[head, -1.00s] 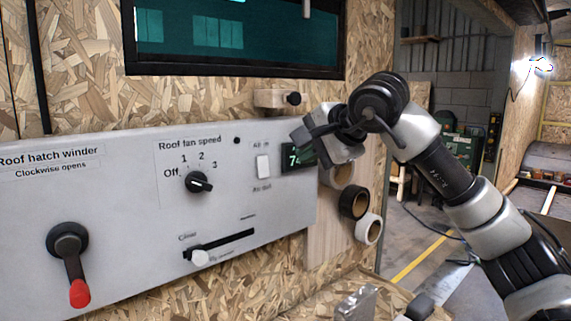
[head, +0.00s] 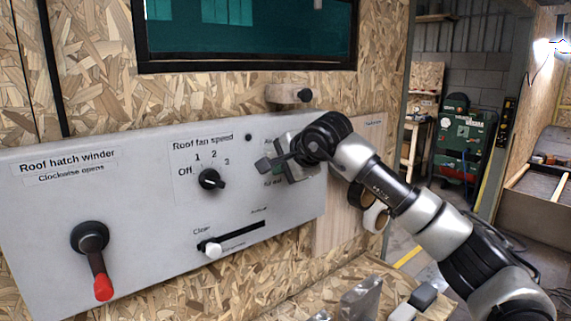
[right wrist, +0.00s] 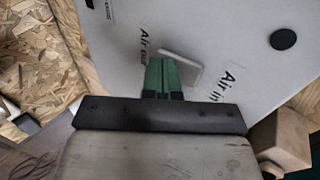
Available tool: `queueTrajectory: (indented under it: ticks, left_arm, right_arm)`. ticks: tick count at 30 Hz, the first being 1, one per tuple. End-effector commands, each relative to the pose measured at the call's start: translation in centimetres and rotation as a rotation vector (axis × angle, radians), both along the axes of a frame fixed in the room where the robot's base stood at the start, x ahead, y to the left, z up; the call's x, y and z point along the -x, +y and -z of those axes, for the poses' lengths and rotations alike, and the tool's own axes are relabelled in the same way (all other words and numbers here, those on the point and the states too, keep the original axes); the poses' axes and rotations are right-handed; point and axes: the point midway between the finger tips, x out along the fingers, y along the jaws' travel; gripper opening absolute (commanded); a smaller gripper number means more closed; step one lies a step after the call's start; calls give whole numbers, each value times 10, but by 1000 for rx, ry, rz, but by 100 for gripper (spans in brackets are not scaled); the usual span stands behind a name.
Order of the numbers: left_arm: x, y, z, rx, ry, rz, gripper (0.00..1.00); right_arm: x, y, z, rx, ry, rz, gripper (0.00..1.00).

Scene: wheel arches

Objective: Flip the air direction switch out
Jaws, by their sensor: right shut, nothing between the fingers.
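The air direction switch (right wrist: 183,68) is a small white rocker on the grey control panel, between the labels "Air out" (right wrist: 145,42) and "Air in" (right wrist: 229,82). In the head view my right gripper (head: 272,161) is at the panel's right part and hides the switch. In the right wrist view its green fingers (right wrist: 163,66) are together and empty, with the tips beside the switch at its "Air out" end. I cannot tell whether they touch it. Which way the rocker is tipped is unclear. My left gripper is not in view.
Left of the switch are the fan speed knob (head: 210,179), a slider (head: 213,250) and the red-tipped hatch winder (head: 103,287). A small wooden block (head: 288,94) juts from the wall above the panel. Tape rolls (head: 375,218) hang at the right. A window (head: 247,35) is above.

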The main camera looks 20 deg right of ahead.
Motion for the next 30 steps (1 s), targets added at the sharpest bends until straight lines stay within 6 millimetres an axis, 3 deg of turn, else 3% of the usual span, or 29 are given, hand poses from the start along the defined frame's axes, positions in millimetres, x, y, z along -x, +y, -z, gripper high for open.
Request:
queueTrajectory:
  ticks: [7,12,30]
  left_arm:
    - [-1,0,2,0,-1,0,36]
    - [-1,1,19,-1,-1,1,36]
    - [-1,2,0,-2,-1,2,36]
  right_arm:
    - [0,0,1,-1,-3,0,0]
    - [-4,1,8,-17,-46,0,0]
    - [-4,1,-16,-18,-47,1,0]
